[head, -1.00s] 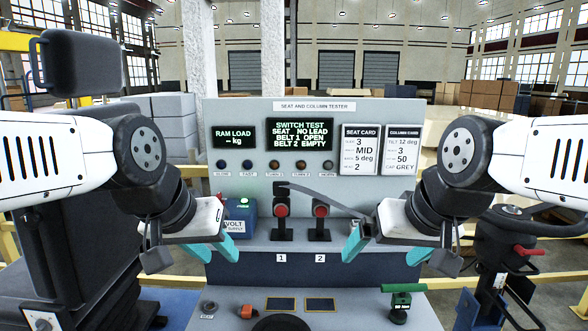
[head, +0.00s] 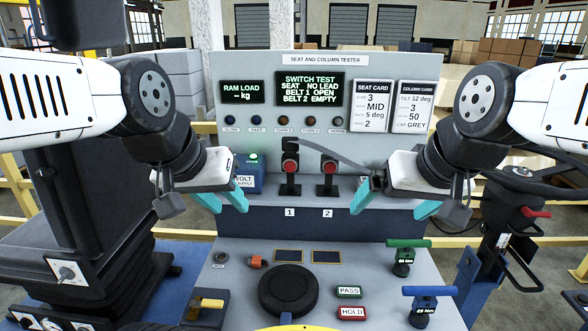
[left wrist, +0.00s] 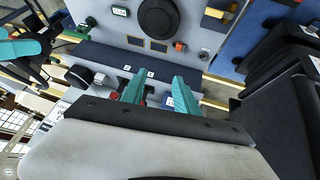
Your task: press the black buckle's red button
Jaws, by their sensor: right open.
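Two black buckles with round red buttons stand upright on the tester's ledge. Buckle 1 (head: 290,180) is on the left, with its red button (head: 290,166) facing me. Buckle 2 (head: 327,182) is on the right, with its own red button (head: 329,167). A grey strap (head: 320,153) runs from behind buckle 1 towards my right gripper. My left gripper (head: 224,200) is open and empty, left of buckle 1. It also shows in the left wrist view (left wrist: 158,92). My right gripper (head: 392,203) is open, right of buckle 2; the strap's far end is partly hidden there.
The tester panel (head: 230,70) rises behind; its screen reads belt 1 open, belt 2 empty. A blue box (head: 249,178) is behind my left gripper. The lower console holds a black knob (head: 288,290), green-handled (head: 408,243) and blue-handled (head: 430,291) tools, and PASS and HOLD plates.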

